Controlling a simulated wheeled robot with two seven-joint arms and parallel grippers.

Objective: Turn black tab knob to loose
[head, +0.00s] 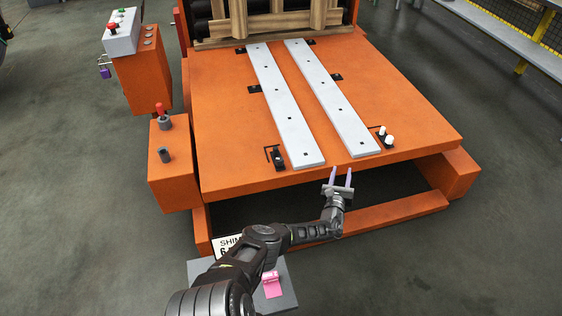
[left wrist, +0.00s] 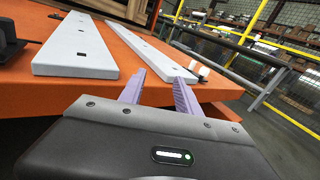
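The black tab knob (head: 279,158) stands on the orange table (head: 225,150), just left of the front end of the left pale steel strip (head: 286,117). Its exact turn position is too small to tell. In the left wrist view a dark block-like part, probably this knob (left wrist: 9,40), shows at the left edge. My left gripper (head: 341,177) is at the table's front edge, to the right of the knob and apart from it. Its two purple fingers are spread with nothing between them, as the left wrist view (left wrist: 160,82) also shows. My right gripper is not in view.
A second pale strip (head: 331,97) lies to the right, with two white-topped pegs (head: 389,141) by its front end. A pink item (head: 271,285) lies on a grey surface below.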

